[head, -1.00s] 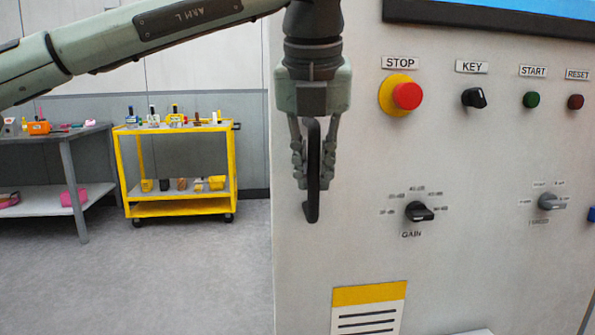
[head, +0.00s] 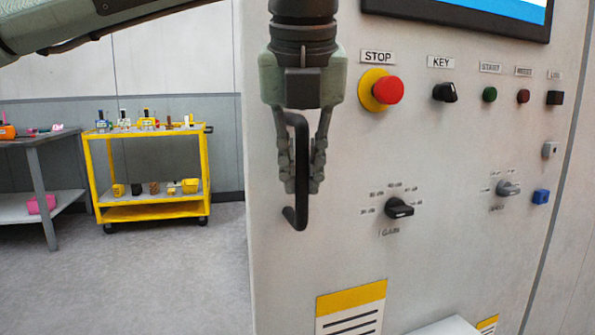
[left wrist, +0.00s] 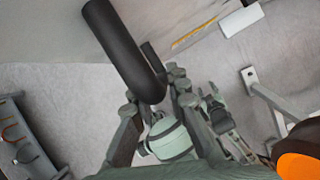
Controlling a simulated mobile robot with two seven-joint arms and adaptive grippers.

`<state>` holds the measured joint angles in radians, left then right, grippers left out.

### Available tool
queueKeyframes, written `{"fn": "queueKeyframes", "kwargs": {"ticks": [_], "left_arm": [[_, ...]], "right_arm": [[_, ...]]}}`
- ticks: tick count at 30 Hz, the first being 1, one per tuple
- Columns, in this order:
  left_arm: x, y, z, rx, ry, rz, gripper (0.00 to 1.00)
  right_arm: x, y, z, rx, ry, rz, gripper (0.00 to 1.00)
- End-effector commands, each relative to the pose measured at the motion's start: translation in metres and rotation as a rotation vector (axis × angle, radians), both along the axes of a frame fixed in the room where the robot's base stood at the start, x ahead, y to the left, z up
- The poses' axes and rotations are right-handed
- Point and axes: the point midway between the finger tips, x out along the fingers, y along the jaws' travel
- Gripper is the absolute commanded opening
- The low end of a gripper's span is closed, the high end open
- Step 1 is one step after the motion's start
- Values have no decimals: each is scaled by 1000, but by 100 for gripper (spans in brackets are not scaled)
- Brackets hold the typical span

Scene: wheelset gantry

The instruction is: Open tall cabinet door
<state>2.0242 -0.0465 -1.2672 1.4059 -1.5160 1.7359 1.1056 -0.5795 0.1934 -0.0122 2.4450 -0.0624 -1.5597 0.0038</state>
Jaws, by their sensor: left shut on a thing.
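The tall cabinet's pale grey front (head: 420,150) fills the right of the head view, with a STOP button, a KEY switch and dials on it. A black upright bar handle (head: 300,180) is near its left edge. My left gripper (head: 301,180) comes down from above, shut on this handle, with the lower bent end showing below the fingers. The left wrist view shows the dark handle (left wrist: 125,50) running between the fingers (left wrist: 152,112). I cannot tell from these views whether the door stands ajar.
A yellow cart (head: 150,212) with bottles and small bins stands behind at left. A grey workbench (head: 45,140) is left of it. The grey floor (head: 170,280) left of the cabinet is clear. A pale ledge (head: 445,326) juts out low at the cabinet.

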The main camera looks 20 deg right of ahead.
Motion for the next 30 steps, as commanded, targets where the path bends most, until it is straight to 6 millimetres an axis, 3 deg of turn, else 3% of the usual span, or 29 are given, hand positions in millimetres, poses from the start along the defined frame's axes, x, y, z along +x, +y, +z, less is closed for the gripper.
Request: {"fn": "queueKeyframes", "kwargs": {"ticks": [5, 6, 11, 22, 30], "left_arm": [[-1, -2, 2, -7, -2, -5, 0], [-1, -2, 2, -7, -2, -5, 16], [-1, -2, 1, -6, -2, -3, 36], [-2, 0, 6, -4, -2, -1, 36], [-19, 7, 51, -6, -4, -2, 36]], "right_arm": [[0, 0, 0, 0, 1, 0, 40], [0, 0, 0, 0, 1, 0, 40], [0, 0, 0, 0, 2, 0, 40], [0, 0, -1, 0, 4, 1, 40], [0, 0, -1, -1, 3, 0, 40]]}}
